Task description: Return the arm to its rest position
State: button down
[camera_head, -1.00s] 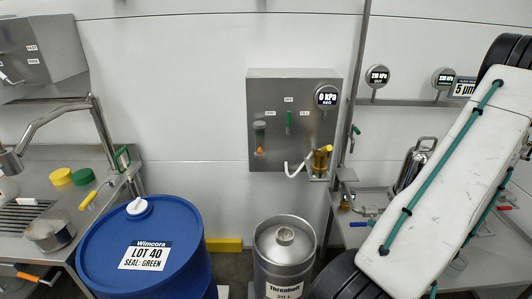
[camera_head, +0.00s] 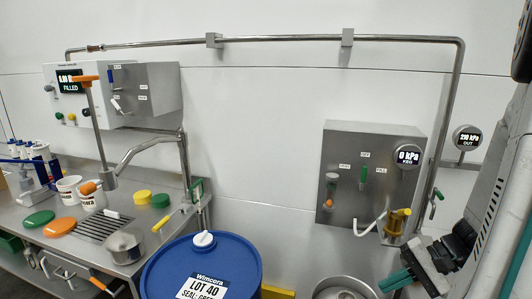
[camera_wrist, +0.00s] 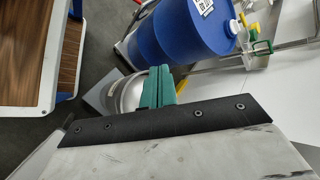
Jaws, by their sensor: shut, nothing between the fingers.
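My gripper (camera_head: 410,279) shows at the lower right of the head view, with teal fingers beside my grey arm link. In the wrist view its teal fingers (camera_wrist: 157,88) are together with nothing between them. They appear in front of the steel keg (camera_wrist: 128,95), apart from or touching it I cannot tell. My arm is folded along the right edge of the head view, and part of it is cut off by the frame.
A blue drum (camera_head: 203,262) labelled LOT 40 stands at the lower middle. A steel keg (camera_head: 342,288) is right of it. A wall panel (camera_head: 340,165) with a yellow fitting (camera_head: 397,222) is close to my arm. A steel bench (camera_head: 85,240) with lids and tubs fills the left.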

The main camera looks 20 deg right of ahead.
jog(key=s+a+r+n+g+h, duration=0.3)
jog(key=a+r+n+h, duration=0.5)
jog(key=a+r+n, duration=0.4)
jog(key=a+r, duration=0.4)
jog(key=a, duration=0.1)
jog(key=shift+s+a+h, duration=0.2)
jog(key=shift+a+h, duration=0.1)
jog(key=shift+h, duration=0.1)
